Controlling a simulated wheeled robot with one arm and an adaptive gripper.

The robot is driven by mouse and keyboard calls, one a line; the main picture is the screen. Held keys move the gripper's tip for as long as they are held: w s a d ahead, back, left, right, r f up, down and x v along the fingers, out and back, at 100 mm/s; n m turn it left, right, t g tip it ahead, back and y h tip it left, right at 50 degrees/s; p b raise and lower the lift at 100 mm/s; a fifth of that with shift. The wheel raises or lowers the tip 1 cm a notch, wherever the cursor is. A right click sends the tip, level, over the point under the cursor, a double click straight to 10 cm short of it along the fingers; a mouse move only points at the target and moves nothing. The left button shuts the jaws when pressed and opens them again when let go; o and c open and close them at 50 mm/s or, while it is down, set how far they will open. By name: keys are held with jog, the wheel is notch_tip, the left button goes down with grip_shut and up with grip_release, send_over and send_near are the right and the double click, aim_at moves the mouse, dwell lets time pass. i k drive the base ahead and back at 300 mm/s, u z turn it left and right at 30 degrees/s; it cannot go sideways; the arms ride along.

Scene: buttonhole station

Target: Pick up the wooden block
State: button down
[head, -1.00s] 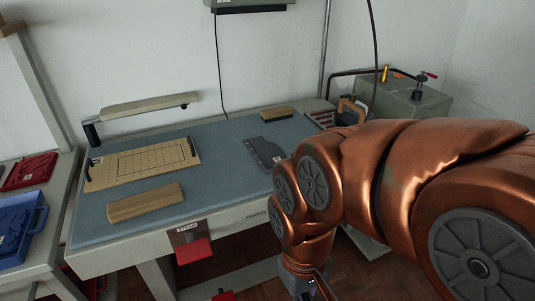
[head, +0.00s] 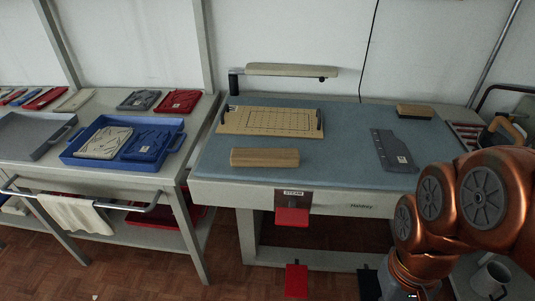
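The wooden block (head: 265,158) is a plain light-brown bar. It lies flat near the front edge of the blue-grey pressing table (head: 330,185), left of the grey slotted template. Nothing touches it. My copper-coloured arm comes in from the lower right, well to the right of the block and in front of the table. The arm runs down past the bottom edge of the head view, so my gripper is out of sight and its state does not show.
Behind the block lies a gridded board (head: 270,121). A grey template (head: 393,150) and a brush-like wooden piece (head: 413,111) are to the right. A padded arm (head: 290,70) overhangs the back. A blue tray (head: 124,142) stands on the left table. Red pedals (head: 296,281) are below.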

aim_at(240, 156)
jog(key=z, duration=0.9)
jog(key=i, duration=0.6)
jog(key=u, duration=2.85)
